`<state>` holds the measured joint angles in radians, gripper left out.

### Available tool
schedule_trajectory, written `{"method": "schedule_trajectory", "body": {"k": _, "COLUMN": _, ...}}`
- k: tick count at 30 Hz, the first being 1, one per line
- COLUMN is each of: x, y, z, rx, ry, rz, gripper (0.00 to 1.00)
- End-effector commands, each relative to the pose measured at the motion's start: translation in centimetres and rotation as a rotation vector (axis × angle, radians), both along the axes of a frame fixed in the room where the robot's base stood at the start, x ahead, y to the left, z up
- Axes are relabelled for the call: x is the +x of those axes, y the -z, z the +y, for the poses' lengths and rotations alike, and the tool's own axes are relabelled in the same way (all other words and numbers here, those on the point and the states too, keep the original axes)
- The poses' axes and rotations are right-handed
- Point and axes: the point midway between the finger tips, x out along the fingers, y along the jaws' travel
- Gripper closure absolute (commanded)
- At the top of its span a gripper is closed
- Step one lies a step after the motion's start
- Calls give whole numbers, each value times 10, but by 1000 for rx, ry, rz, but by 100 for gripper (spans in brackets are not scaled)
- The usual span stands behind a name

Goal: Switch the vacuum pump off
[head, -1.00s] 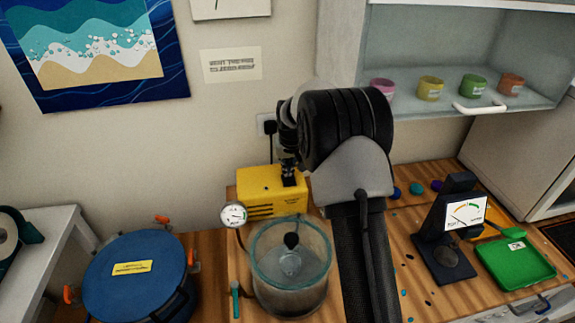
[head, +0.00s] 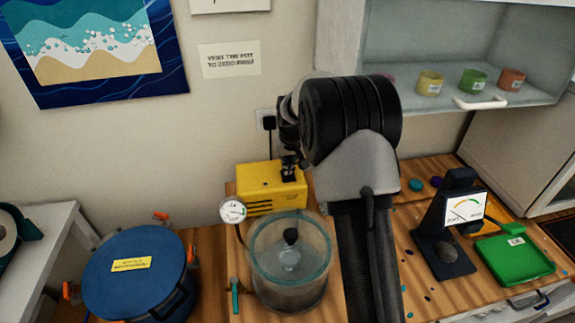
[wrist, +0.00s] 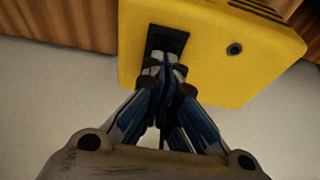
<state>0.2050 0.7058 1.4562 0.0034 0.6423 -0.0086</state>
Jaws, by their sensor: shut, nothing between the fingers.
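The vacuum pump is a yellow box (head: 262,190) standing on the wooden bench against the wall. In the wrist view its yellow face (wrist: 215,50) fills the upper part, with a black switch plate (wrist: 168,42) and a small dark round fitting (wrist: 234,49). My gripper (wrist: 164,62) is shut and empty, its fingertips over or against the black switch plate. The fingertips cover part of the switch, so its position is hidden. In the head view my gripper (head: 289,172) points down at the right part of the pump's top.
A clear chamber (head: 290,265) with a gauge (head: 232,210) stands in front of the pump. A blue lidded pot (head: 140,285) is at left. A black scale (head: 440,250) and green tray (head: 515,258) are at right. A shelf (head: 470,100) with cups hangs above.

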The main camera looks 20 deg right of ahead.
Motion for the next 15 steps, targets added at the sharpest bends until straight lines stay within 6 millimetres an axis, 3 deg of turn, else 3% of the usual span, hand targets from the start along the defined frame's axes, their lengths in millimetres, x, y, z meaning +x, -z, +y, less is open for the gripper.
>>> {"method": "schedule_trajectory", "body": {"k": 15, "x": -31, "y": -91, "z": 6, "rx": -1, "ry": 0, "rz": -3, "gripper": 100}}
